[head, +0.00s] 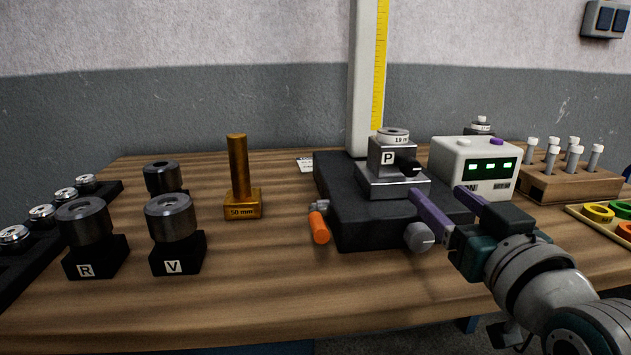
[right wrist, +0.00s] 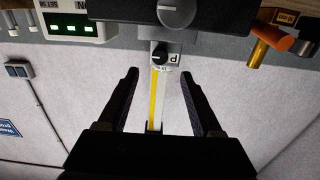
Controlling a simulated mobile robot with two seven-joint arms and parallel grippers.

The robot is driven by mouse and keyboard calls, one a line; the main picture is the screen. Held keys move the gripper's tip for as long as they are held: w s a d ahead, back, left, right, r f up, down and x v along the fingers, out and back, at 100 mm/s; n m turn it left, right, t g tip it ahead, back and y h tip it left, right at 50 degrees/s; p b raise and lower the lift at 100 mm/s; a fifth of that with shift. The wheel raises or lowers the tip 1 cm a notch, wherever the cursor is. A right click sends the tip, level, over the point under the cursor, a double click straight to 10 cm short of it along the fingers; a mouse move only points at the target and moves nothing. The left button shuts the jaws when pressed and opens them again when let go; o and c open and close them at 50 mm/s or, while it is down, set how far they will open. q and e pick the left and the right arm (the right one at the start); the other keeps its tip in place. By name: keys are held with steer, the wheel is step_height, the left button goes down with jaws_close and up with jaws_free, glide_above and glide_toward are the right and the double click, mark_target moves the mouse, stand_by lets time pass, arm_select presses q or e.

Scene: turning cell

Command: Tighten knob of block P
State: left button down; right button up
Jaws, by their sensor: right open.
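Block P (head: 387,157) is a small grey block with a white P label. My left gripper is not in view.
A white display box (head: 474,165) stands close right of block P. Blocks R (head: 95,256) and V (head: 178,253) and a brass 50 mm post (head: 241,185) stand left. The front table is clear.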

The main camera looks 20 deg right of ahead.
mark_target(412, 171)
steer(key=b+x, duration=0.1)
steer(key=x, duration=0.6)
steer(key=shift+w, duration=0.35)
steer(key=shift+c, duration=0.4)
jaws_close()
